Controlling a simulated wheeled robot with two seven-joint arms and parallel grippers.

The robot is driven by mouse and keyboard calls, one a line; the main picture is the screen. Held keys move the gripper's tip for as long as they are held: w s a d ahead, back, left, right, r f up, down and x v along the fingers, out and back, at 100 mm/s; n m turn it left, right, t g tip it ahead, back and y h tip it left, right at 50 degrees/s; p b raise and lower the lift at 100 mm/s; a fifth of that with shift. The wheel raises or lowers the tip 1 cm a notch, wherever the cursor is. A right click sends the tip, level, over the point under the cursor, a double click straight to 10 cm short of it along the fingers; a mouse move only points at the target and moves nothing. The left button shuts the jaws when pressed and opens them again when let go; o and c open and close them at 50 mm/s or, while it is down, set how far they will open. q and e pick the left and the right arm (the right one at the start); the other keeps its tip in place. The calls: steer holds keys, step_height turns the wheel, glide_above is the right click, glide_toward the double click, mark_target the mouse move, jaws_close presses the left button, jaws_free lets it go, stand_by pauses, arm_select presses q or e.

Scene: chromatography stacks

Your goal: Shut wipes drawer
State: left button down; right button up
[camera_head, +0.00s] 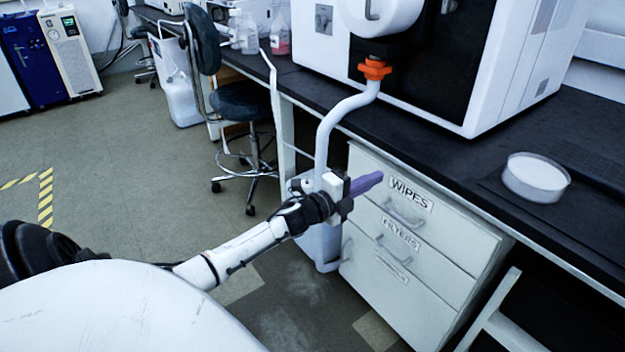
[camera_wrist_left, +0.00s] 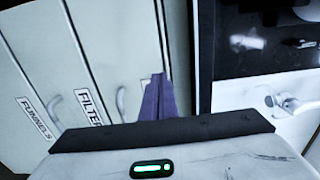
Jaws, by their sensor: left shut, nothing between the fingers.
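The wipes drawer (camera_head: 452,228) is the top drawer of a white cabinet under the black bench in the head view. It has a "WIPES" label and a grey bar handle (camera_head: 403,216). Its front looks about flush with the drawers below, but a small gap cannot be ruled out. My left gripper (camera_head: 367,183) has purple fingers, shut and empty, in front of the drawer's upper left part. I cannot tell whether they touch it. In the left wrist view the fingers (camera_wrist_left: 158,97) point at the cabinet fronts, and the "WIPES" label is hidden. My right gripper is out of view.
The filters drawer (camera_head: 437,262) and a bottom drawer (camera_head: 405,310) sit below. The bench top (camera_head: 440,165) overhangs, carrying a large white instrument (camera_head: 405,95) and a round white dish (camera_head: 536,178). A stool (camera_head: 245,103) stands behind my left arm. Floor left of the cabinet is open.

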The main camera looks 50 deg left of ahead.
arm_select(q)
steer(key=s+a+p, duration=0.1)
steer(key=s, duration=1)
steer(key=shift+s+a+p, duration=0.2)
steer(key=shift+a+p, duration=0.05)
steer(key=shift+p, duration=0.1)
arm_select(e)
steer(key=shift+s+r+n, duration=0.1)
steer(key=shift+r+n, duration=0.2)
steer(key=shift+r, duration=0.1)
